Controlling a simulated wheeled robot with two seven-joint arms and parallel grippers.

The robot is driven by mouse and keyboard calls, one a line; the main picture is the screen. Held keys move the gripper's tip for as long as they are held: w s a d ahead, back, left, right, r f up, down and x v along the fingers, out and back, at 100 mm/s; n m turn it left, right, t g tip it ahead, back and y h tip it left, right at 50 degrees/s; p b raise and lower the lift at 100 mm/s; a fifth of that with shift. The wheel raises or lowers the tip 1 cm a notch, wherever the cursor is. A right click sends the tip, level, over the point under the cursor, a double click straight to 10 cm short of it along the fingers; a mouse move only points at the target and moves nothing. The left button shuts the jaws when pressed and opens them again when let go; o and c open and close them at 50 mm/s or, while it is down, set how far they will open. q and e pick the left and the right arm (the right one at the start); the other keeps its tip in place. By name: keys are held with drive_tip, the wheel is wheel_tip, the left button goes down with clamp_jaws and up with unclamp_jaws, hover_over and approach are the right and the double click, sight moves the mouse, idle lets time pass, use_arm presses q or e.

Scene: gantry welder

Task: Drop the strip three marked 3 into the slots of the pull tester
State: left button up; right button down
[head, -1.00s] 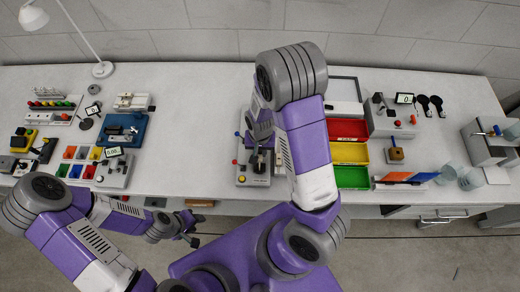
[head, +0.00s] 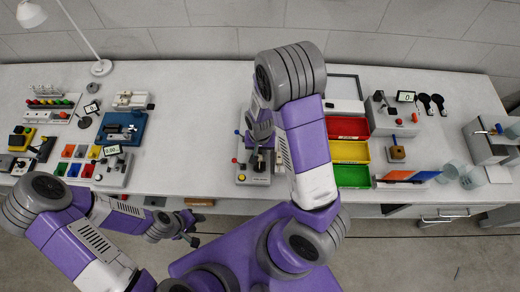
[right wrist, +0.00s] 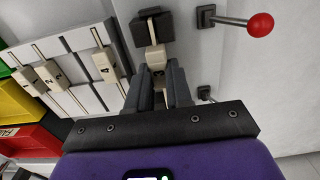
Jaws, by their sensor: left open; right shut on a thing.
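My right gripper (right wrist: 158,86) is shut on a small cream strip (right wrist: 156,57); its number cannot be read. A dark block (right wrist: 150,27) is at the strip's far end; I cannot tell whether it belongs to the strip or to a clamp. Below is a pale plate with a red-knobbed lever (right wrist: 262,24). In the head view my right forearm hides much of a small device (head: 252,180) with coloured knobs, probably the pull tester. I cannot tell whether the strip is in its slots. My left gripper (head: 192,232) is open and empty, off the bench's front edge.
Cream strips marked 2 (right wrist: 49,76) and 4 (right wrist: 103,66) lie on a white slotted board (right wrist: 72,45), left in the wrist view. Red (head: 348,128), yellow (head: 350,152) and green (head: 352,177) bins stand right of the device. The bench between blue fixture (head: 122,128) and device is clear.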

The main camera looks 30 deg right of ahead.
idle(0.4)
drive_tip(key=c, duration=0.9)
unclamp_jaws()
drive_tip(key=shift+c, duration=0.2)
wheel_tip(320, 180, up, 8)
drive_tip(key=shift+f+p, duration=0.15)
drive_tip(key=shift+p, duration=0.75)
